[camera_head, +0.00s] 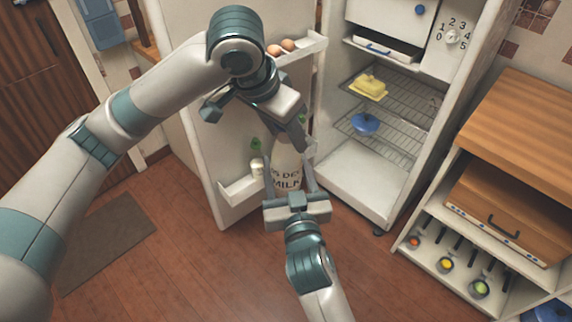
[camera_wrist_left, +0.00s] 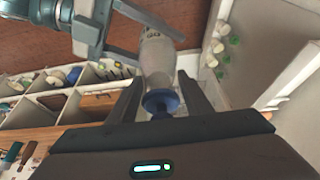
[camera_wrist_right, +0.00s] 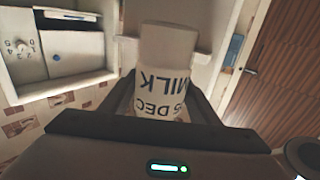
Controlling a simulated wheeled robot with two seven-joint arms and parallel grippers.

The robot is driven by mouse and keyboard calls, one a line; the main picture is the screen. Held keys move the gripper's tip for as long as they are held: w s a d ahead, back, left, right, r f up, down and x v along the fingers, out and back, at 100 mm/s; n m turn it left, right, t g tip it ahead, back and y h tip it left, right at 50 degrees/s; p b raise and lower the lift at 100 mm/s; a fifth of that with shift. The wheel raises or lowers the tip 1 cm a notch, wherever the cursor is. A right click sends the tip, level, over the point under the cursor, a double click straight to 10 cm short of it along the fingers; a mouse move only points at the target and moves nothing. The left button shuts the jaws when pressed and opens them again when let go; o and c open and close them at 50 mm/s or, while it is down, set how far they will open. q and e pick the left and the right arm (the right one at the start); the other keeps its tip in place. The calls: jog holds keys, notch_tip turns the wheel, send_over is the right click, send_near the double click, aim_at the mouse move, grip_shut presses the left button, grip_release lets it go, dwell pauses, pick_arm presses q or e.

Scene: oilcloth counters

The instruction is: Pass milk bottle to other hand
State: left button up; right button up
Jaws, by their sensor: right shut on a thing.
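The milk bottle (camera_head: 285,172) is white with dark "MILK" lettering and is held off the floor by the open fridge. My right gripper (camera_head: 291,185) is shut on its lower body; the lettering faces the right wrist view (camera_wrist_right: 163,85). My left gripper (camera_wrist_left: 160,95) is at the bottle's top end, with its fingers on either side of the blue cap (camera_wrist_left: 161,102). Gaps show between these fingers and the cap, so it looks open. In the head view, the left hand hides the cap.
The fridge door (camera_head: 215,165) stands open behind the bottle, with eggs (camera_head: 281,47) on its upper shelf. Inside the fridge are a yellow butter dish (camera_head: 369,86) and a blue-lidded pot (camera_head: 365,123). A wooden-topped counter (camera_head: 520,110) stands at the right. Floor is clear in front.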

pick_arm(q)
jog(key=o, duration=0.4)
jog(key=shift+c, duration=0.2)
jog(key=shift+r, duration=0.15)
jog(key=v, duration=1.1)
jog(key=shift+r, duration=0.35)
jog(key=shift+f, duration=0.1)
